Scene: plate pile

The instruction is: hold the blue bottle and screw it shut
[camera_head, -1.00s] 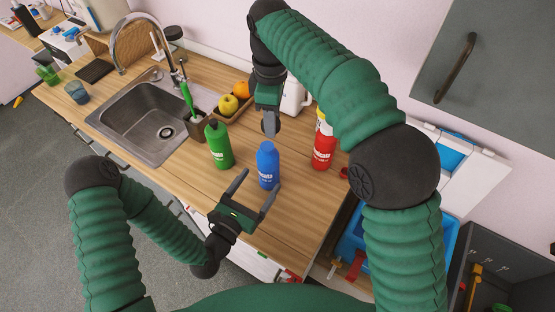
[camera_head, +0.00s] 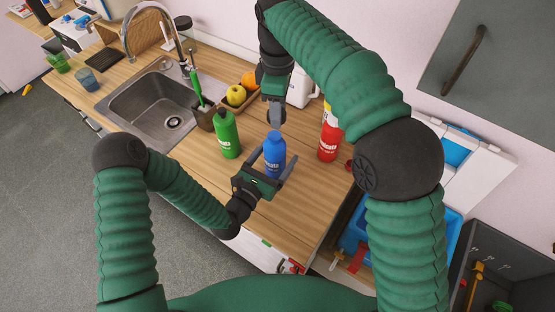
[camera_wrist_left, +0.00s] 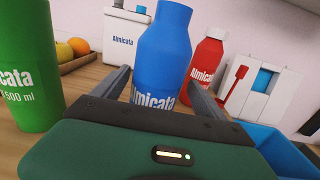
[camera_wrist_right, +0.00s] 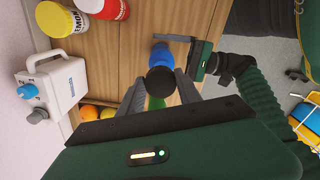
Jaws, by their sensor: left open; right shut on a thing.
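The blue bottle (camera_head: 274,158) stands upright on the wooden counter. It also fills the middle of the left wrist view (camera_wrist_left: 163,55), its top cut off there. My left gripper (camera_head: 271,163) is open, with one finger on each side of the bottle's body. My right gripper (camera_head: 276,115) points down just above the bottle's top. It is shut on a dark round cap (camera_wrist_right: 160,80), which shows between its fingers in the right wrist view with the blue bottle (camera_wrist_right: 160,54) beyond it. Whether the cap touches the bottle's neck is hidden.
A green bottle (camera_head: 227,136) stands close on the left and a red bottle (camera_head: 328,145) on the right. Behind are a fruit tray (camera_head: 238,102) and a white container (camera_head: 301,90). A sink (camera_head: 150,108) lies left. The counter's front is mostly clear.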

